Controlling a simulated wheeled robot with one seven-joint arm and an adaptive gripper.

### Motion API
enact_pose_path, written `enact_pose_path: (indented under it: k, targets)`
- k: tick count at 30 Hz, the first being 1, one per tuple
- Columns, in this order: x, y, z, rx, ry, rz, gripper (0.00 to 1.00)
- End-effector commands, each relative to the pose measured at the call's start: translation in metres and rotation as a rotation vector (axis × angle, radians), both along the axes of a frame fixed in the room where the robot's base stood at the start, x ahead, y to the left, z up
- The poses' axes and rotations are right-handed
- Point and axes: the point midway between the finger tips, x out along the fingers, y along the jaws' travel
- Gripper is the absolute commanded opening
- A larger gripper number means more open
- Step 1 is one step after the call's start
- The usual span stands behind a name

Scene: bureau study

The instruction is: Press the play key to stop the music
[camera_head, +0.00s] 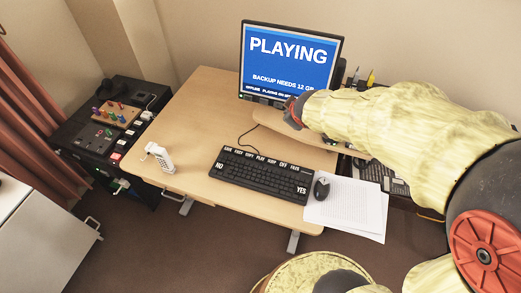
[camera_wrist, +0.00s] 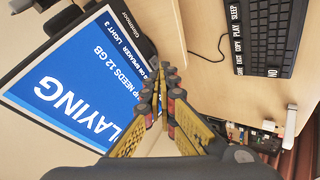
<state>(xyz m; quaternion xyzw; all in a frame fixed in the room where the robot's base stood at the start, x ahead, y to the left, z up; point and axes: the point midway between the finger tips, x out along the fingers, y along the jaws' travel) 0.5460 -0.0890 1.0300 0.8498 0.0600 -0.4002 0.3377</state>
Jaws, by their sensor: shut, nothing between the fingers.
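The black keyboard (camera_head: 258,176) lies on the wooden desk, with white labels along its back edge. The play key's label (camera_head: 260,157) is near the middle of that row; the label also shows in the wrist view (camera_wrist: 233,28). The monitor (camera_head: 290,62) stands behind and shows "PLAYING" on blue; it fills the left of the wrist view (camera_wrist: 75,85). My gripper (camera_wrist: 166,72) is shut and empty, its fingertips together, above the desk near the monitor and off the keyboard. In the head view, the yellow-sleeved arm mostly hides it.
A mouse (camera_head: 321,188) and white papers (camera_head: 350,206) lie right of the keyboard. A white handheld object (camera_head: 160,157) stands at the desk's left. A dark cabinet (camera_head: 75,145) with a peg board is further left. Pens stand right of the monitor.

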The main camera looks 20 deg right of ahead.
Motion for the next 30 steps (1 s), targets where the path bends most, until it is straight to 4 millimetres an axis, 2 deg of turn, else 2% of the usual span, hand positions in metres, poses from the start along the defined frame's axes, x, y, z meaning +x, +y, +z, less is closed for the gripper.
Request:
enact_pose_path:
  k: [1,3,6,9,13,18,30]
  targets:
    - [0.02,0.001,-0.01,-0.028,0.012,0.085,0.0]
    - [0.044,0.009,-0.032,-0.054,0.01,0.22,0.0]
    - [0.062,0.029,-0.068,-0.056,0.005,0.411,0.0]
    - [0.064,0.052,-0.101,-0.027,-0.001,0.575,0.0]
    - [0.054,0.078,-0.13,0.022,-0.011,0.724,0.0]
    - [0.044,0.093,-0.146,0.059,-0.021,0.808,0.0]
    - [0.044,0.095,-0.148,0.062,-0.024,0.814,0.0]
